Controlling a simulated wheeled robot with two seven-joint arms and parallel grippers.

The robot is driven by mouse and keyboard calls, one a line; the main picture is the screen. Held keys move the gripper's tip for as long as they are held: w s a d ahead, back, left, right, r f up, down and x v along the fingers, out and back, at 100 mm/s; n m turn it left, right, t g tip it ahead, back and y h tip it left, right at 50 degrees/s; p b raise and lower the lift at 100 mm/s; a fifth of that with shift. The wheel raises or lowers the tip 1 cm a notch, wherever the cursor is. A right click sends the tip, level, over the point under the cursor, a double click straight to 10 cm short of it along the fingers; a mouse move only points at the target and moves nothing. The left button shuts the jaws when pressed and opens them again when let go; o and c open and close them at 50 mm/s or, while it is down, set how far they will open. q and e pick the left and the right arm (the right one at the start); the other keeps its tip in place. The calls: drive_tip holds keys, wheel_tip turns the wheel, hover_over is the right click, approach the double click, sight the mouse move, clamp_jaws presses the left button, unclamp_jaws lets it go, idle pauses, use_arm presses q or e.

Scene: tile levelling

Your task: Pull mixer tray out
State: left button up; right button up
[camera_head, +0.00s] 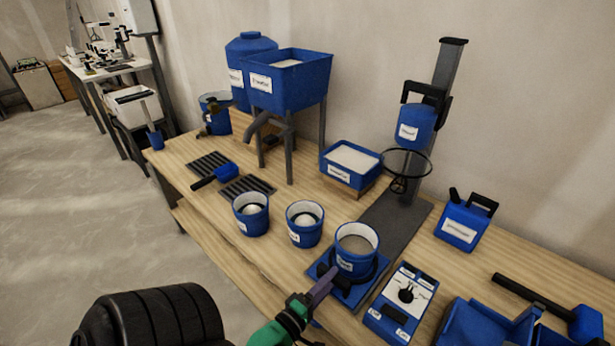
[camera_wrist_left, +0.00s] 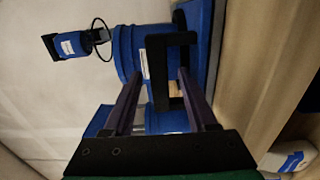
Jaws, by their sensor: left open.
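The mixer tray (camera_head: 318,268) is a flat blue plate at the foot of the mixer stand, with a labelled blue bucket (camera_head: 357,245) on it in a dark ring. My left gripper (camera_head: 328,278) is open at the tray's front edge, its purple fingers pointing at the bucket. In the left wrist view, a black loop handle (camera_wrist_left: 152,66) stands in front of the bucket (camera_wrist_left: 126,48), and the left gripper (camera_wrist_left: 160,84) has its fingers on either side of the handle's lower part. Whether they touch it cannot be told. My right gripper is not in view.
The mixer head (camera_head: 415,125) with its wire ring hangs above on a grey column. A control box (camera_head: 402,300) stands close right of the tray. Two buckets (camera_head: 251,214) (camera_head: 305,223) stand to its left. Floor (camera_head: 90,230) is open in front of the wooden bench (camera_head: 190,205).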

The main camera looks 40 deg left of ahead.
use_arm(q)
drive_tip(key=s, duration=1.2)
drive_tip(key=shift+d, duration=0.35)
